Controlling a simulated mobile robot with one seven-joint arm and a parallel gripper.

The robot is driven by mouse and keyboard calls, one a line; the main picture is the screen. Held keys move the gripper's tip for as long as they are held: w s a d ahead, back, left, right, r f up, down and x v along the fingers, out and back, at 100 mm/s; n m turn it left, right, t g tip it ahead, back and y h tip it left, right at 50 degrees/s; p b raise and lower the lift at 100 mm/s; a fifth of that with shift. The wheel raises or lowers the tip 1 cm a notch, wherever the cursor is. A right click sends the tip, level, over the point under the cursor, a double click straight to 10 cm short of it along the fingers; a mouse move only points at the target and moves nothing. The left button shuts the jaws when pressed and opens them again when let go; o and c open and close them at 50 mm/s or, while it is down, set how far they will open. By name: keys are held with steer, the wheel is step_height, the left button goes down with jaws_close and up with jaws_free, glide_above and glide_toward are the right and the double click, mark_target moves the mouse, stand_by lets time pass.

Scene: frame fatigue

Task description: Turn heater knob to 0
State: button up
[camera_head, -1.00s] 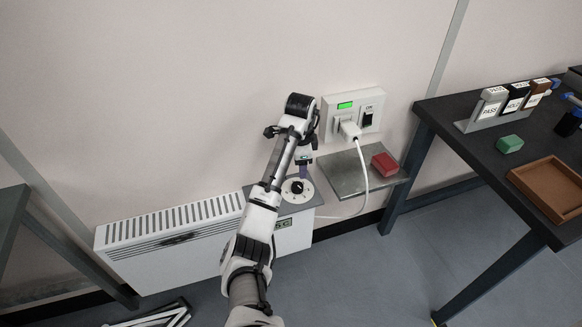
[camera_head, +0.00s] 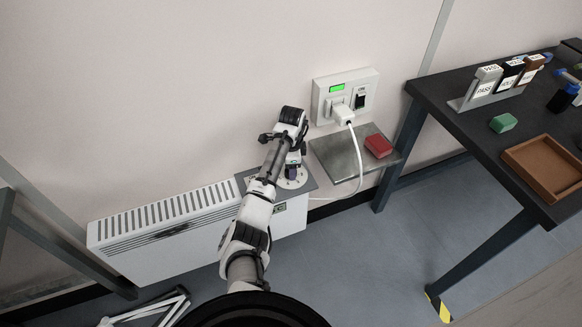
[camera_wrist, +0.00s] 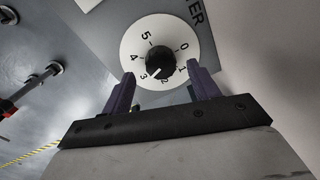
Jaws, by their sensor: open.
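The heater (camera_head: 165,235) is a white panel against the wall, with a grey top plate at its right end. Its knob (camera_wrist: 160,62) is black and round, on a white dial (camera_wrist: 190,35) numbered 0 to 5. The knob's white mark points between 2 and 3 in the wrist view. My gripper (camera_wrist: 160,82) is open and empty, with one purple finger on each side of the knob in that view. I cannot tell whether the fingers reach down around it. In the head view my gripper (camera_head: 291,172) is over the dial (camera_head: 297,182) and hides the knob.
A grey shelf (camera_head: 335,160) with a red block (camera_head: 378,146) is right of the heater. A dark table (camera_head: 455,125) stands farther right, holding a brown tray (camera_head: 545,165).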

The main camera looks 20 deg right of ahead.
steer(key=shift+w+f, duration=0.1)
steer(key=shift+f, duration=1.05)
steer(key=c, duration=1)
steer(key=shift+o, duration=0.2)
